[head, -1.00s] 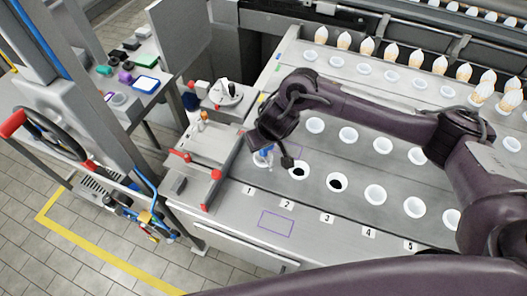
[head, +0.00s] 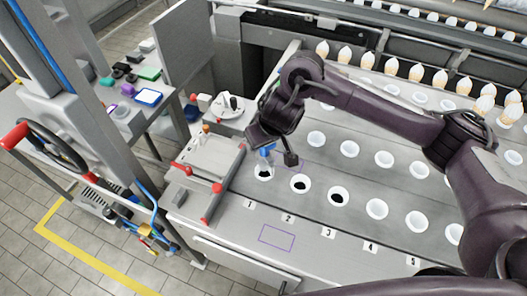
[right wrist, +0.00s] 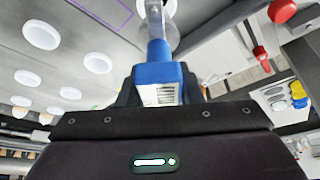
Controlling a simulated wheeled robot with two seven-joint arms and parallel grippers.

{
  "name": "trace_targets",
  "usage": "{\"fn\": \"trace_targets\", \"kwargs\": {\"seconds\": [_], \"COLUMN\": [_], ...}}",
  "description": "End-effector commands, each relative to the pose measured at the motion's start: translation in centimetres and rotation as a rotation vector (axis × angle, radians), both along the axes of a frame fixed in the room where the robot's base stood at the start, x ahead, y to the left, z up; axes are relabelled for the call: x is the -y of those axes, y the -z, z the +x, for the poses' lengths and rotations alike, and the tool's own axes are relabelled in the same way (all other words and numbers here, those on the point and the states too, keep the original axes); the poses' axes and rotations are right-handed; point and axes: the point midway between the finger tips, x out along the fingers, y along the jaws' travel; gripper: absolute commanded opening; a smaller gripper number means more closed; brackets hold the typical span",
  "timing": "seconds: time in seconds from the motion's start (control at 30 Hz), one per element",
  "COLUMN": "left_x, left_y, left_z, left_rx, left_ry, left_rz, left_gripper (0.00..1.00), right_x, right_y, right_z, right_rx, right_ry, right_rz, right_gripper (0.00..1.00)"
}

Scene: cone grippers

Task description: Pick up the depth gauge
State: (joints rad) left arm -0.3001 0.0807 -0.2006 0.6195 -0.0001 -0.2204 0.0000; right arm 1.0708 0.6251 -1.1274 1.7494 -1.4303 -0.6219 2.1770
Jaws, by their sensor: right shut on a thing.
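The depth gauge (head: 266,151) has a blue body and a pale lower part. It is held above the white-rimmed cup (head: 264,174) by label 1; a gap between its tip and the cup is hard to make out. My right gripper (head: 274,154) is shut on the gauge's blue body. In the right wrist view the blue gauge (right wrist: 158,75) sits between the dark fingers, with a clear round part beyond it. My left gripper is not in view.
Rows of white cups (head: 377,209) fill the metal deck; cups 2 and 3 have dark centres. A tray with red-ended bars (head: 213,205) stands left of the deck. Filled cones (head: 416,72) line the back. A purple outline (head: 276,234) marks bare deck in front.

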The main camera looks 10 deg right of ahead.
Motion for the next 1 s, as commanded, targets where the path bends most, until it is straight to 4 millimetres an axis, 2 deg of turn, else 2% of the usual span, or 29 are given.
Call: {"fn": "trace_targets", "kwargs": {"seconds": [0.03, 0.1, 0.4, 0.67, 1.0], "left_x": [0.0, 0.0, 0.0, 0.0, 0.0], "left_y": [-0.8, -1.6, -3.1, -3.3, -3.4], "left_z": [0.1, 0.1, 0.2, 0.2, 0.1], "left_rx": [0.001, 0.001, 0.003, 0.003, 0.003], "left_ry": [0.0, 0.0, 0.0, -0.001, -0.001], "left_rz": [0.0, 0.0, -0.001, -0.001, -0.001], "left_gripper": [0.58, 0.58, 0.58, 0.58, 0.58], "right_x": [0.0, 0.0, 0.0, 0.0, 0.0], "right_y": [-2.3, -4.4, -10.3, -13.0, -13.6], "right_z": [0.2, 0.2, 0.1, 0.1, 0.0], "right_rx": [0.01, 0.009, 0.007, 0.002, -0.001], "right_ry": [-0.003, -0.002, -0.002, -0.001, -0.001], "right_rz": [-0.001, -0.004, -0.002, -0.001, -0.001], "right_gripper": [0.03, 0.03, 0.03, 0.03, 0.03]}}
